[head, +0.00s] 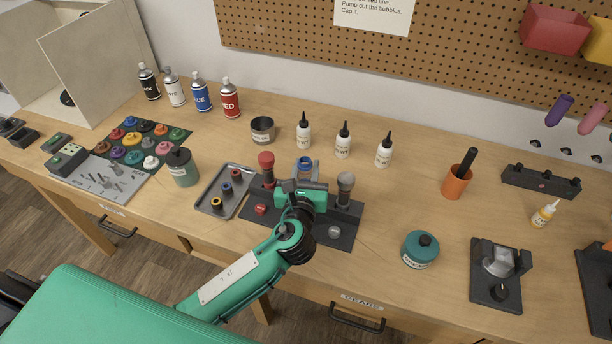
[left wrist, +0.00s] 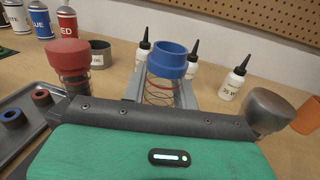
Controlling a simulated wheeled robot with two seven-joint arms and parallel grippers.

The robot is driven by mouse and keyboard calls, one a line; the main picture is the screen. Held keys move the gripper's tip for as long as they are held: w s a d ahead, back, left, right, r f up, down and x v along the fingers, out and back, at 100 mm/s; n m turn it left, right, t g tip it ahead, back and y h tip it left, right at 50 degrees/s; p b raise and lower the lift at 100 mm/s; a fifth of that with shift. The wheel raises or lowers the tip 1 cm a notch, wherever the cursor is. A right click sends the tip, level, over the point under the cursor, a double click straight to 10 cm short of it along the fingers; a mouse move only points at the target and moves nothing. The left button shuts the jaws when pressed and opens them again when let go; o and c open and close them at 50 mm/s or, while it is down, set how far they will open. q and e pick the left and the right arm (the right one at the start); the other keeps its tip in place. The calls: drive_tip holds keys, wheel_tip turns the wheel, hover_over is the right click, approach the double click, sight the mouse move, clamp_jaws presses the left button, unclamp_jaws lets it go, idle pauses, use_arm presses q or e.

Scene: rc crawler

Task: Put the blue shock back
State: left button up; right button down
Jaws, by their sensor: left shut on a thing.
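The blue shock has a blue ring-shaped cap (head: 306,163) over a coil spring. In the left wrist view its cap (left wrist: 169,58) stands between the two grey fingers. My left gripper (head: 304,174) is shut on it, and the shock looks roughly upright. Its lower end is hidden behind the gripper, so I cannot tell whether it touches the dark rack (head: 345,239). The red shock (head: 266,164) stands at the rack's left, and the grey shock (head: 345,185) stands at its right. My right gripper is not in view.
A metal tray (head: 211,206) with small coloured rings lies left of the rack. Several white dropper bottles (head: 343,141) and a metal cup (head: 263,131) stand behind. A teal jar (head: 420,249) stands right. Free tabletop lies between the rack and the orange cup (head: 456,182).

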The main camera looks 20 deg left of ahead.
use_arm(q)
drive_tip(key=shift+f, duration=1.2)
drive_tip(key=o, duration=1.1)
drive_tip(key=shift+f, duration=0.15)
